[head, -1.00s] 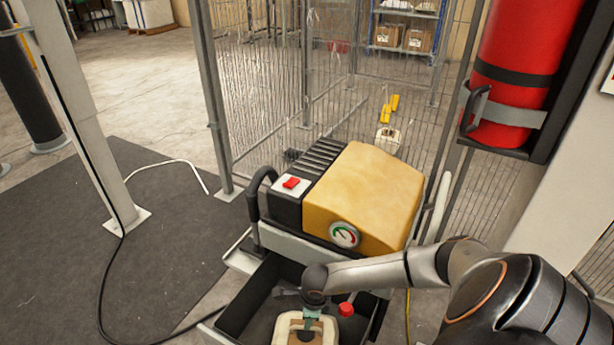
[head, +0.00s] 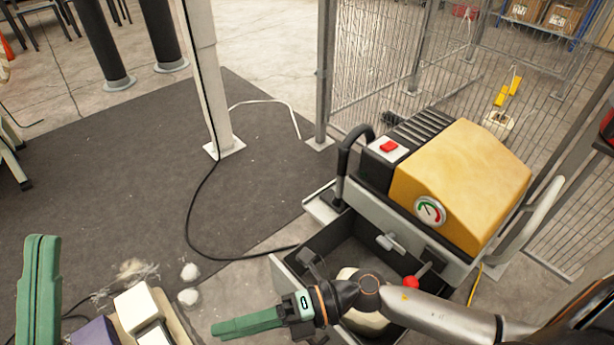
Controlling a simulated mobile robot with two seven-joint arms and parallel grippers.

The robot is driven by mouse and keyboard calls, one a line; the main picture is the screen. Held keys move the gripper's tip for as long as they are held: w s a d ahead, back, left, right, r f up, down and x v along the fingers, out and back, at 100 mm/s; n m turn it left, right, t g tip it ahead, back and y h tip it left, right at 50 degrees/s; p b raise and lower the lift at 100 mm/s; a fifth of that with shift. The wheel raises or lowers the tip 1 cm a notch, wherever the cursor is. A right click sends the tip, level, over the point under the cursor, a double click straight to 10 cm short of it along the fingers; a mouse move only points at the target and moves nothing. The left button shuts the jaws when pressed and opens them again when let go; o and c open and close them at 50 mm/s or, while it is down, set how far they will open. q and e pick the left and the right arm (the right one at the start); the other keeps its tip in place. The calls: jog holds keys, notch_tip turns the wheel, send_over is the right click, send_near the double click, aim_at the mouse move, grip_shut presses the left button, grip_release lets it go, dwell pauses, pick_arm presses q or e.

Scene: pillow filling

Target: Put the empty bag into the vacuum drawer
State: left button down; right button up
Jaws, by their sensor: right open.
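The vacuum machine (head: 460,175) has a yellow body with a dial and a red switch. Its dark drawer (head: 348,238) is pulled open in front. A cream bag (head: 352,274) lies inside the drawer, partly hidden behind my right arm. My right gripper (head: 232,328), with green fingers, is open and empty. It points left, outside the drawer's left side and apart from the bag. My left gripper (head: 38,290) shows as a green finger at the lower left edge, far from the drawer. The frame does not show whether its jaws are apart.
A tray (head: 178,322) with white and purple blocks stands at the bottom left, with white fluffy clumps (head: 188,272) near it. A black cable (head: 200,235) runs over the dark mat. A pale post (head: 208,80) and mesh fence (head: 375,60) stand behind.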

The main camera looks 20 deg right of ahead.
notch_tip(320, 180, up, 13)
jog(key=d+m+t+y, duration=0.1)
jog(key=m+t+y, duration=0.3)
jog(key=m+t, duration=0.15)
jog(key=w+d+r+m+t+h, duration=0.1)
jog(key=d+r+m+t+h, duration=0.5)
jog(key=d+r+m+t, duration=0.5)
jog(key=r+m+t, duration=0.1)
jog(key=m+t, duration=0.1)
jog(key=m, duration=0.5)
jog(key=shift+w+d+r+t, duration=0.15)
jog(key=shift+d+t, duration=0.1)
jog(key=shift+t, duration=0.1)
